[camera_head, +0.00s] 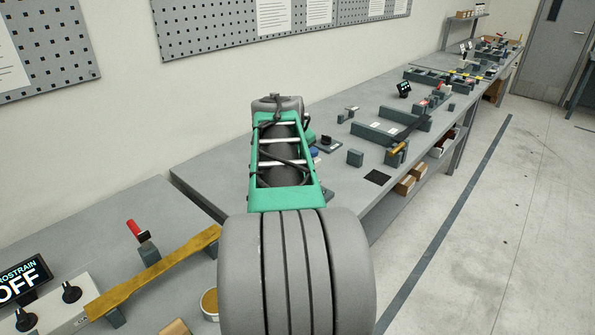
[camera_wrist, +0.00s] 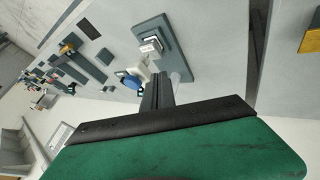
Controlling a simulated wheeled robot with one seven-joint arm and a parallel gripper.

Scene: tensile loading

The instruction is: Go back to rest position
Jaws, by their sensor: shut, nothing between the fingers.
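My arm reaches out over the workbench (camera_head: 210,150) in the head view, its green section and grey housing filling the middle. My gripper is hidden behind the arm there. In the wrist view my gripper (camera_wrist: 158,88) shows as dark fingers pressed together, with nothing between them. The fingertips point towards a dark grey plate (camera_wrist: 178,58) carrying a small white-topped block (camera_wrist: 150,46). A blue round part (camera_wrist: 132,82) lies just left of the fingers. I cannot tell the exact gap between the fingers and these parts.
A yellow-brown bar (camera_head: 155,272), a red-handled lever (camera_head: 136,229) and a display reading OFF (camera_head: 22,282) stand on the near bench at lower left. Grey blocks (camera_head: 378,134) and several fixtures line the bench farther back. The floor (camera_head: 480,240) at right is clear.

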